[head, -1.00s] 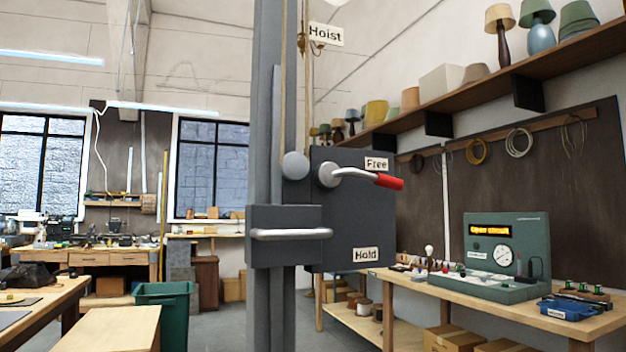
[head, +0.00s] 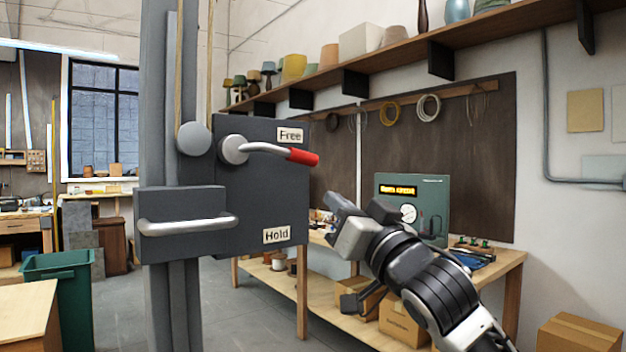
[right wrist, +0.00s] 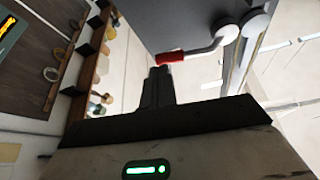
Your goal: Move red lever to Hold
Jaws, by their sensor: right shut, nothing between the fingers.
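The red lever (head: 302,156) is a silver arm with a red grip on a dark grey box (head: 262,205). It points right and slightly down, just below the "Free" label (head: 290,135). The "Hold" label (head: 277,234) is lower on the same box. My right gripper (head: 338,212) is shut and empty, to the right of the box and below the red grip, apart from it in the head view. In the right wrist view, the closed fingers (right wrist: 158,75) point toward the red grip (right wrist: 171,56), which shows just beyond their tips. My left gripper is not in view.
A silver bar handle (head: 188,225) sticks out from a grey block on the upright post (head: 155,85). Behind my right arm are a workbench (head: 508,262) with a green tester (head: 428,195) and cardboard boxes. A green bin (head: 62,290) stands at the left.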

